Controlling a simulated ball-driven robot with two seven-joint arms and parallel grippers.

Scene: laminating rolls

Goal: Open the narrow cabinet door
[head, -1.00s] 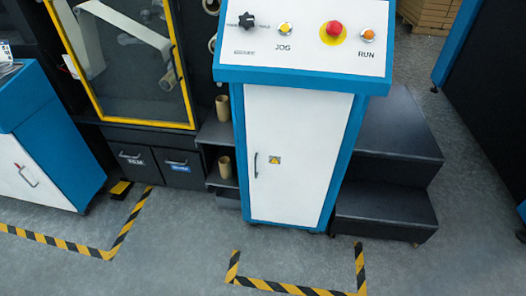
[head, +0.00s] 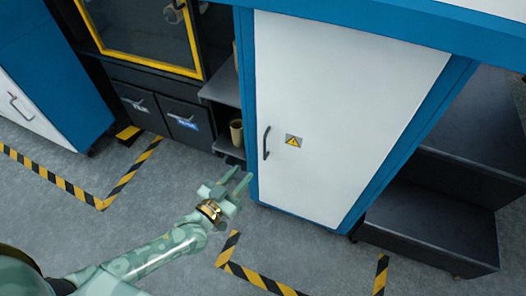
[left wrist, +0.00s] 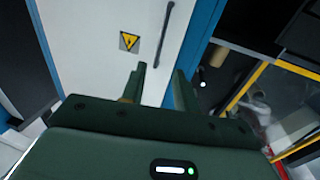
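The narrow cabinet door (head: 335,110) is white, set in a blue frame, and looks shut. Its dark vertical handle (head: 266,143) is near the door's left edge, beside a yellow warning label (head: 293,141). My left gripper (head: 238,181) is open and empty, low and to the left of the handle, apart from it. In the left wrist view the open fingers (left wrist: 158,85) point toward the door (left wrist: 95,45), with the handle (left wrist: 164,35) beyond them and the label (left wrist: 130,41) to its left. My right gripper is not in view.
Black steps (head: 430,225) stand right of the cabinet. A shelf (head: 222,93) with cardboard cores (head: 236,132) and dark drawers (head: 160,110) are on the left. A white and blue cabinet (head: 50,80) stands far left. Striped tape (head: 255,278) marks the open floor in front.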

